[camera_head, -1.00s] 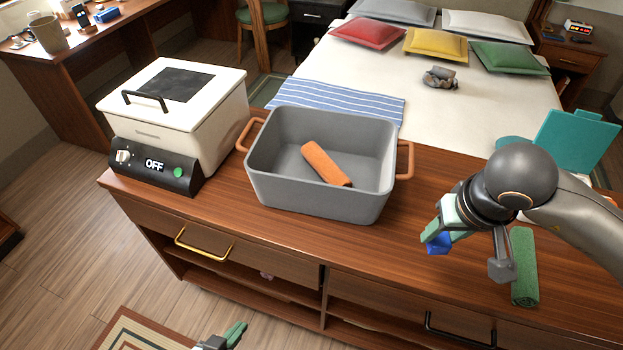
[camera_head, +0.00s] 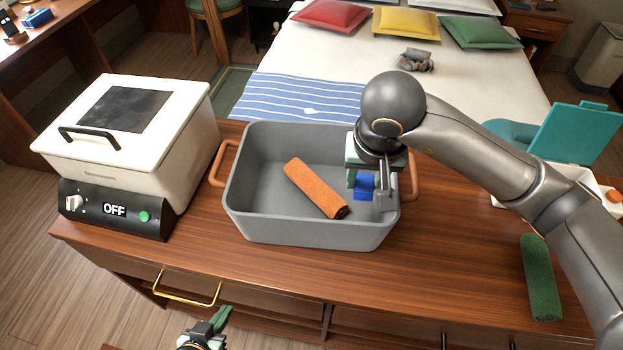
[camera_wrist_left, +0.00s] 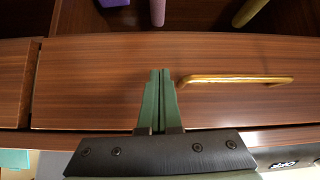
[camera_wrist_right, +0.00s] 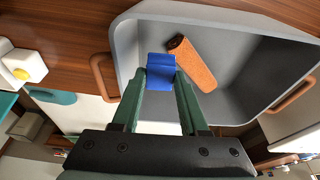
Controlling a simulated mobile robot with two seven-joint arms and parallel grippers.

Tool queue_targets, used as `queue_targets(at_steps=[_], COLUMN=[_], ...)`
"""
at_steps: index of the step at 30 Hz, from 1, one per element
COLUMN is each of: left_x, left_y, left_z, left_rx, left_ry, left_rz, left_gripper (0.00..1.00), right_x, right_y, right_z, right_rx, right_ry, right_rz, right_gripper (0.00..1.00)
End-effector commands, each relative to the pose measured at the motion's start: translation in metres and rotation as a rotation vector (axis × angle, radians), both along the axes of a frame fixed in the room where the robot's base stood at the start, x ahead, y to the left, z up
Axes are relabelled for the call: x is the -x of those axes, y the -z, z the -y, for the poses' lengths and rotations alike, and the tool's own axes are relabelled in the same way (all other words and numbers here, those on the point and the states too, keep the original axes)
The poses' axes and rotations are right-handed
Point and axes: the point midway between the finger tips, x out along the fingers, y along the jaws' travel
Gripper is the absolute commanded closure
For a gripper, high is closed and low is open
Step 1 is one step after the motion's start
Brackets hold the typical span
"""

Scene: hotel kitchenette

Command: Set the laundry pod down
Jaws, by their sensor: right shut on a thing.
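The laundry pod is a small blue block (camera_head: 364,187). My right gripper (camera_head: 366,186) is shut on it and holds it over the right part of the grey bin (camera_head: 300,235). In the right wrist view the blue pod (camera_wrist_right: 160,70) sits between the green fingertips, with the bin floor behind it. An orange rolled towel (camera_head: 313,187) lies in the bin, left of the pod. My left gripper (camera_head: 222,318) is low in front of the counter; in the left wrist view its fingers (camera_wrist_left: 160,75) are together and empty, in front of a drawer.
A white appliance (camera_head: 140,130) reading OFF stands left of the bin. A green rolled towel (camera_head: 540,275) lies at the counter's right. A teal-lidded white container (camera_head: 577,140) is behind it. The counter (camera_head: 450,260) between bin and green towel is clear.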

Motion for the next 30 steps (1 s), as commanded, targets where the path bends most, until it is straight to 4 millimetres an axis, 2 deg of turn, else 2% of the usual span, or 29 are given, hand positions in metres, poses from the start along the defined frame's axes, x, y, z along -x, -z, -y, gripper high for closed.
queue_targets(at_steps=[1, 7, 12, 19, 24, 30], left_x=[-0.001, 0.0, 0.008, 0.007, 0.006, 0.004], left_y=[0.013, 0.018, 0.021, 0.02, 0.02, 0.019], left_z=[0.0, 0.0, 0.0, 0.0, 0.0, 0.0], left_rx=[0.0, 0.0, -0.002, -0.001, -0.001, -0.001], left_ry=[0.0, 0.0, 0.0, 0.0, 0.0, 0.001], left_rz=[0.001, -0.002, -0.018, -0.017, -0.015, -0.011], left_gripper=[1.0, 1.0, 1.0, 1.0, 1.0, 1.0], right_x=[0.002, 0.002, 0.003, 0.002, 0.003, 0.002], right_y=[0.024, 0.05, 0.08, 0.104, 0.131, 0.139], right_z=[-0.001, 0.0, 0.001, 0.0, 0.0, 0.001], right_rx=[-0.001, 0.001, 0.002, 0.001, 0.001, 0.002], right_ry=[-0.001, 0.001, 0.001, 0.001, 0.001, -0.001], right_rz=[-0.01, -0.007, -0.009, -0.005, -0.007, -0.001], right_gripper=[1.0, 1.0, 1.0, 1.0, 1.0, 1.0])
